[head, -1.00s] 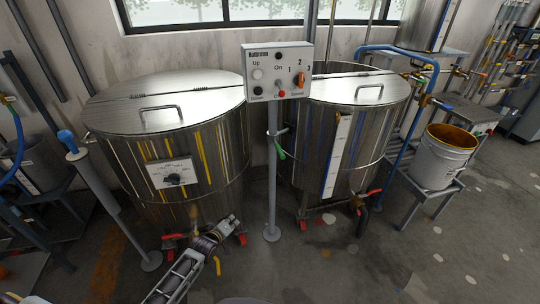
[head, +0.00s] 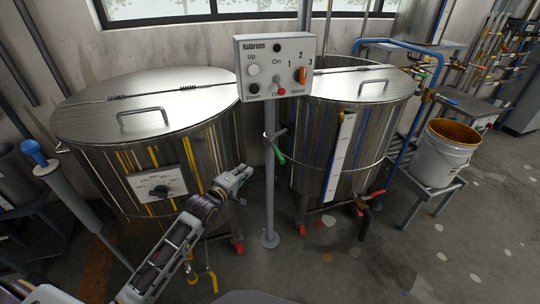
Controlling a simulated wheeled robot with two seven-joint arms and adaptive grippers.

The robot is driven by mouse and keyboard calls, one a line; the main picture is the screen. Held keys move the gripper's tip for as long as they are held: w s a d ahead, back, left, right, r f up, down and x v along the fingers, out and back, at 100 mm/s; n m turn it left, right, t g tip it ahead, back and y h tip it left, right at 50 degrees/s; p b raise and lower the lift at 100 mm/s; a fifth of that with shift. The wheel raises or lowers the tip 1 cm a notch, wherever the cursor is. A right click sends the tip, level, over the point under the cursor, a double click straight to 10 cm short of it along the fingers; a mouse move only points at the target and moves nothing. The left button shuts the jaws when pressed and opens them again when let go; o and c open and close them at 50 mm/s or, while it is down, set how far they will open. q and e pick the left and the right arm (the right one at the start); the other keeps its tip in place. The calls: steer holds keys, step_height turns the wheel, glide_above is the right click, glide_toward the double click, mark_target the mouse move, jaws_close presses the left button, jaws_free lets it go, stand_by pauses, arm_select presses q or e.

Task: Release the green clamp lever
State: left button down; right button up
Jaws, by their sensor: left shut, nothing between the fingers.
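The green clamp lever (head: 279,155) hangs tilted from a clamp on the grey post (head: 270,190), below the control box. My left gripper (head: 245,171) is shut and empty. In the head view it is a short way left of the lever and slightly lower, in front of the left steel vat (head: 140,115). A gap shows between the gripper and the lever. My right gripper is not in view.
The control box (head: 274,65) with buttons and an orange switch tops the post. A right-hand vat (head: 352,125) stands behind the post. A white bucket (head: 446,150) sits on a stand at right. Floor at front right is clear.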

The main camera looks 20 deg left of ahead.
arm_select(q)
steer(key=shift+w+d+r, duration=0.1)
steer(key=shift+d+r, duration=0.05)
steer(key=shift+r, duration=0.3)
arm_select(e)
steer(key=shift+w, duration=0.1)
arm_select(q)
steer(key=shift+w, duration=0.15)
glide_toward(274, 150)
steer(key=shift+w+a, duration=1.1)
steer(key=shift+a, duration=0.25)
steer(key=shift+w+d+f+b, duration=0.3)
steer(key=shift+w+d, duration=0.3)
steer(key=shift+d, duration=0.2)
steer(key=shift+w+d+f+b, duration=0.3)
steer(key=shift+w+d, duration=0.25)
steer(key=shift+d, duration=0.25)
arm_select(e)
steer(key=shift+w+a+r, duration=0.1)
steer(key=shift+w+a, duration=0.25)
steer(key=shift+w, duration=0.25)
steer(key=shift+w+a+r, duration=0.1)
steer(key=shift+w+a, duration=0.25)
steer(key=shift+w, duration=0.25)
arm_select(q)
steer(key=shift+d+r, duration=0.1)
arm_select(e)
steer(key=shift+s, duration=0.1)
